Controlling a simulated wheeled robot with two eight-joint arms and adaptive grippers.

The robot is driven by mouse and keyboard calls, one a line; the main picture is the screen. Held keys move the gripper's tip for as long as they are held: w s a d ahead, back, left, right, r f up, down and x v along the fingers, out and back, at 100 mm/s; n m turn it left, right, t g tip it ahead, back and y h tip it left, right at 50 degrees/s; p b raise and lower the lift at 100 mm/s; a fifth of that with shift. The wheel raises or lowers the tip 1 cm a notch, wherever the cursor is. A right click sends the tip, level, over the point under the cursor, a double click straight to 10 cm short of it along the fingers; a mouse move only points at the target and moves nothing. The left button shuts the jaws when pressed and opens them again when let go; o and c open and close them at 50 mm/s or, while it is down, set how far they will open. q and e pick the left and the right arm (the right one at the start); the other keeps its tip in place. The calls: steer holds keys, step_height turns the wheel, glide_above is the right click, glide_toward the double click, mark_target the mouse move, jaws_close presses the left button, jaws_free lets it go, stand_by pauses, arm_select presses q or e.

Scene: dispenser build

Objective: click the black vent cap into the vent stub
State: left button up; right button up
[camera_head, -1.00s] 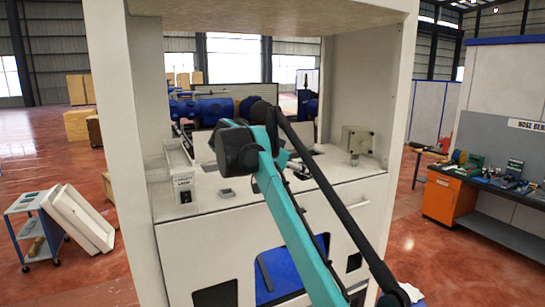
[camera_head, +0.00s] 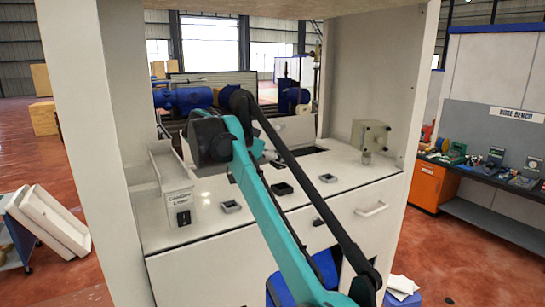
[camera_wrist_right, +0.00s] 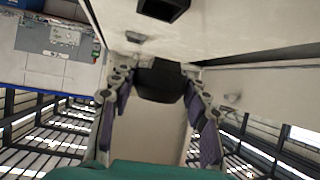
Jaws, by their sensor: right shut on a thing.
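My right gripper (camera_wrist_right: 160,95) is shut on a black block-shaped part, the black vent cap (camera_wrist_right: 160,80), held between its two fingers. In the head view my right arm reaches over the cabinet deck, and its dark links hide the gripper and the cap. The wrist view is upside down. A black square fitting with an open end (camera_wrist_right: 163,8) shows at its top edge on the pale surface, apart from the cap. I cannot tell whether this is the vent stub. My left gripper is not in view.
A labelled white channel (camera_head: 176,195) stands at left and a grey box (camera_head: 370,137) at right. Side walls and a top panel enclose the deck.

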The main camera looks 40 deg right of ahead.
steer(key=shift+s+f, duration=0.1)
steer(key=shift+s, duration=0.3)
steer(key=shift+s+f, duration=0.4)
steer(key=shift+s, duration=0.45)
steer(key=f+b, duration=0.1)
steer(key=w+f+b, duration=0.1)
steer(key=f+b, duration=0.1)
steer(key=f, duration=0.1)
steer(key=shift+w, duration=0.35)
steer(key=shift+s+f+b, duration=0.15)
steer(key=shift+f+b, duration=0.05)
steer(key=shift+b, duration=0.15)
steer(key=shift+s, duration=0.4)
steer(key=shift+w+f, duration=0.1)
steer(key=shift+w, duration=0.15)
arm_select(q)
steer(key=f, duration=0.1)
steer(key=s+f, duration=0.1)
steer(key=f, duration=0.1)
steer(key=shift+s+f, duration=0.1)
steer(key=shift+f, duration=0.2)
arm_select(e)
steer(key=shift+s, duration=0.1)
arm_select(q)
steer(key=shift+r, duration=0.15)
arm_select(e)
steer(key=shift+a, duration=0.1)
